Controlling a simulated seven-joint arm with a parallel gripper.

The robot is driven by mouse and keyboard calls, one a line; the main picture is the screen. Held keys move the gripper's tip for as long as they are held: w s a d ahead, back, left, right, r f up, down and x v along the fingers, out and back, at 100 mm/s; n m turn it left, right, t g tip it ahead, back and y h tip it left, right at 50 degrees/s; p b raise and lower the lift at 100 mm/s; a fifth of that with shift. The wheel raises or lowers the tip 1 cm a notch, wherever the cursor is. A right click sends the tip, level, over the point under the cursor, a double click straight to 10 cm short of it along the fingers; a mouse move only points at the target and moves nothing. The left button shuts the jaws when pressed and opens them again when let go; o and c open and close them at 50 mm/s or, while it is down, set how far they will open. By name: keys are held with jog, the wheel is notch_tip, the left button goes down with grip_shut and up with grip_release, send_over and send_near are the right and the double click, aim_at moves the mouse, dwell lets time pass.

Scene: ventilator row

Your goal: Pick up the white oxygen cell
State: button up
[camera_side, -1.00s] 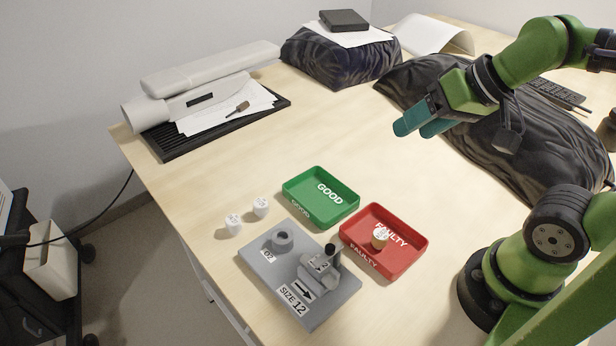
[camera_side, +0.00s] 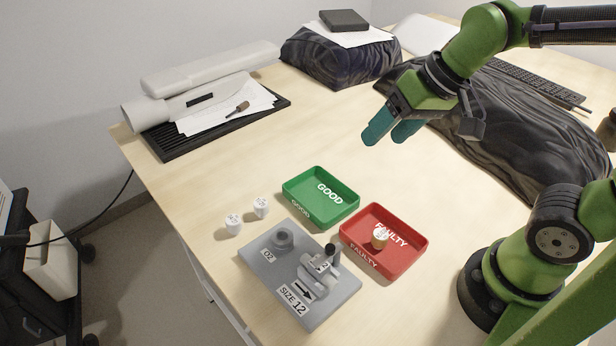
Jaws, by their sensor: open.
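Two small white oxygen cells stand upright on the bare wood left of the green tray, one nearer the tray (camera_side: 261,206) and one further left (camera_side: 233,223). They stand a little apart. My gripper (camera_side: 382,138), with teal fingers, is open and empty. It hangs in the air above and beyond the trays, to the right of both cells and well clear of them.
The green GOOD tray (camera_side: 318,215) is empty. A grey fixture plate (camera_side: 318,312) marked O2 and SIZE 12 holds a round socket (camera_side: 283,240) and a clamp with a black knob (camera_side: 330,250). Black-covered bundles and a grey device (camera_side: 205,85) stand behind. The middle tabletop is clear.

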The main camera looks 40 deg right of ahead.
jog(key=w+a+f+n+g, duration=0.2)
jog(key=w+a+n+g, duration=0.1)
jog(key=w+a, duration=0.7)
jog(key=n+g+h, duration=0.2)
jog(key=n+h, duration=0.1)
send_over(231, 219)
notch_tip(231, 219, down, 4)
jog(key=f, duration=1.1)
jog(key=shift+d, duration=0.25)
jog(key=shift+a+f, duration=0.2)
jog(key=shift+f, duration=2.55)
jog(key=shift+c, duration=0.3)
jog(key=c, duration=1.1)
jog(key=shift+o, duration=0.2)
